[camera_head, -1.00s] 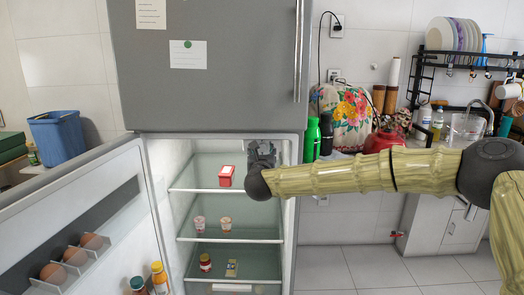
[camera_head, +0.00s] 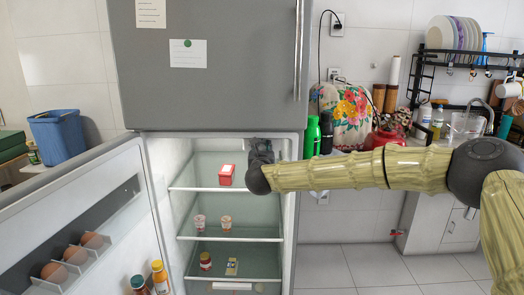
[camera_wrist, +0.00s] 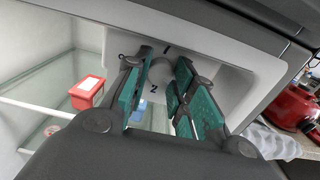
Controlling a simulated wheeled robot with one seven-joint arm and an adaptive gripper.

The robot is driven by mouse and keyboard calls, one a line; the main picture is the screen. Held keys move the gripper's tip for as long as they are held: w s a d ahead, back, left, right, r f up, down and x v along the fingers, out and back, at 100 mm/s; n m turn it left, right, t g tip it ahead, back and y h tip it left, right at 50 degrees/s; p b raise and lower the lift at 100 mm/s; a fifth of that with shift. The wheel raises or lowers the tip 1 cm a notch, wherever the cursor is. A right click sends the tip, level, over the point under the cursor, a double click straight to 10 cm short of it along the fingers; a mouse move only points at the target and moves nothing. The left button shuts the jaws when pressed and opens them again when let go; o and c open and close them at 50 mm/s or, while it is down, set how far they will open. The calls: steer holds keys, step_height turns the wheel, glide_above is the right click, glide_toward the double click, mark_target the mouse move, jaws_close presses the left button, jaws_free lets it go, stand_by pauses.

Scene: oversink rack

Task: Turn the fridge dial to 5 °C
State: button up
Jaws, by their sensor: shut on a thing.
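The fridge (camera_head: 160,150) stands open, with a white, lit interior. The dial (camera_wrist: 158,77) is a pale round knob on the white housing at the top right inside. In the wrist view it lies between my teal-padded fingers, with a "2" showing and a dark mark above. Much of its face is hidden, so I cannot tell its setting. My gripper (camera_wrist: 165,92) is shut on the dial. In the head view my gripper (camera_head: 262,148) is at the upper right of the compartment and hides the dial.
Glass shelves hold a red-and-white box (camera_head: 226,175), small cups (camera_head: 225,222) and a jar (camera_head: 205,261). The open door (camera_head: 100,215), with eggs and bottles, is at left. A green bottle (camera_head: 312,138) and red kettle (camera_head: 385,138) stand on the counter at right.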

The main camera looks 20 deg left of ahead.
steer(key=shift+n, duration=1.5)
steer(key=o, duration=1)
steer(key=shift+o, duration=0.2)
steer(key=v, duration=1.2)
